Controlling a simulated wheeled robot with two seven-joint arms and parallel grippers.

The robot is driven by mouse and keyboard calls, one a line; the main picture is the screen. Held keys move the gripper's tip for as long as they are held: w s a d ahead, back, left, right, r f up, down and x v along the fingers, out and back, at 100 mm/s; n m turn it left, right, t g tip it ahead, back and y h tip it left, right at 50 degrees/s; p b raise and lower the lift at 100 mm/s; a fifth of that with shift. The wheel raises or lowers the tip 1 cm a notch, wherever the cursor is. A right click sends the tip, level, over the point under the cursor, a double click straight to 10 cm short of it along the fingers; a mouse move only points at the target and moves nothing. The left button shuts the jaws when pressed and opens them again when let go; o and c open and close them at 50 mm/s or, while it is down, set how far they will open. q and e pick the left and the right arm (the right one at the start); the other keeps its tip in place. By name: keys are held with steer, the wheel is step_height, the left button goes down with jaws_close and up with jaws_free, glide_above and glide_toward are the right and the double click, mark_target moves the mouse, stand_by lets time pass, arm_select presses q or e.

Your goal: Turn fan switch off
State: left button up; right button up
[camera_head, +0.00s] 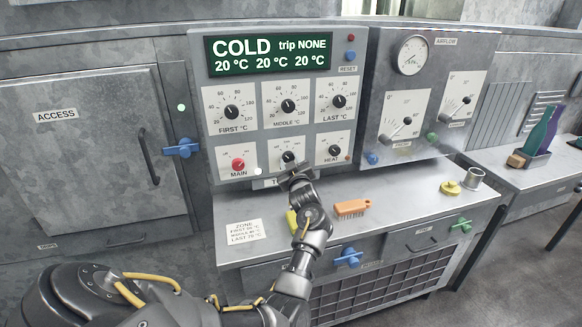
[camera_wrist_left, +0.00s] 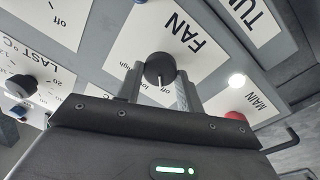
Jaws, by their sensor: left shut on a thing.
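The fan switch is a round dark knob (camera_head: 288,156) on a white plate in the lower row of the control panel. In the left wrist view the knob (camera_wrist_left: 160,67) sits beside the word FAN, and its white mark points down toward the small off/low/high labels. I cannot tell exactly which label it meets. My left gripper (camera_head: 289,168) is at the switch from below, partly covering its plate. Its two fingers (camera_wrist_left: 158,84) are shut on the knob, one on each side. My right gripper is not in view.
The red MAIN knob (camera_head: 238,164) and a lit white lamp (camera_head: 258,171) are left of the fan switch; the HEAT knob (camera_head: 334,150) is right. The display (camera_head: 270,55) reads COLD, trip NONE. An orange brush (camera_head: 350,208) lies on the ledge below.

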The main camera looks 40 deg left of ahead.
arm_select(q)
steer(key=shift+a+n, duration=0.1)
steer(key=shift+n, duration=0.3)
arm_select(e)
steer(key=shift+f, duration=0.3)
arm_select(q)
steer(key=o, duration=1)
steer(key=b+v, duration=0.1)
steer(key=v, duration=0.6)
steer(key=shift+d, duration=0.25)
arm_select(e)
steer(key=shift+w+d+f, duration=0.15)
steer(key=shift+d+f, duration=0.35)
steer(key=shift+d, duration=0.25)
arm_select(q)
steer(key=shift+s, duration=0.15)
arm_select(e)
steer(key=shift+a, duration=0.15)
